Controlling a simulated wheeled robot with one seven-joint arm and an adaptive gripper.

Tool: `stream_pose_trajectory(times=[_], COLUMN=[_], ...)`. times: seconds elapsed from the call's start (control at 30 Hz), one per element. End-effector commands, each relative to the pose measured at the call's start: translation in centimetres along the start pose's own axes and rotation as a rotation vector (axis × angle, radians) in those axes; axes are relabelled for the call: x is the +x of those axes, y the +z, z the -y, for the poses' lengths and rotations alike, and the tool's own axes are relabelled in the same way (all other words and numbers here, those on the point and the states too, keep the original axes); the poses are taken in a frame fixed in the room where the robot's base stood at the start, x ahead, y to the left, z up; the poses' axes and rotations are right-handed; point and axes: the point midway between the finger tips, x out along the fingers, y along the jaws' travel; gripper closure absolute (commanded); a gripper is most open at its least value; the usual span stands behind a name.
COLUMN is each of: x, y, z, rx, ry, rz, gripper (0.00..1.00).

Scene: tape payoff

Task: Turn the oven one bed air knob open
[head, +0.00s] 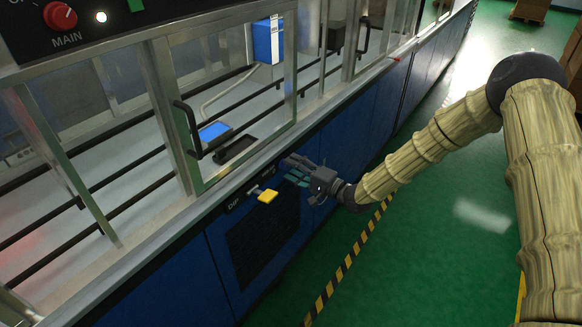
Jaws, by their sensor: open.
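My gripper (290,171) is open in front of the blue cabinet front, just below the metal ledge, its fingers pointing left toward the panel. I cannot make out a knob marked as the oven one bed air knob. The panel behind my fingers is partly hidden, and whether they touch anything there cannot be told.
Above the ledge, a framed clear door (237,110) with a dark handle (188,130) closes the machine. A red MAIN knob (60,15) is at the upper left. A dark vent grille (262,243) lies below the yellow handle. The green floor (440,230) to the right is clear.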

Motion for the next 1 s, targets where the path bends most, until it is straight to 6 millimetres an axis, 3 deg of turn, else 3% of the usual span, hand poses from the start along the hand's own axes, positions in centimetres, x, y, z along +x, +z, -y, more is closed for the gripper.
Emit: stream_pose_trajectory(times=[0.3,0.5,0.7,1.0], x=[-5.8,-8.7,-10.1,-10.3], y=[-0.1,-0.1,-0.1,-0.1], z=[0.1,0.1,0.1,0.1], rx=[0.001,0.0,-0.001,-0.001], ry=[-0.001,-0.001,-0.002,-0.001], rz=[-0.002,-0.002,-0.001,-0.001], gripper=[0.52,0.52,0.52,0.52])
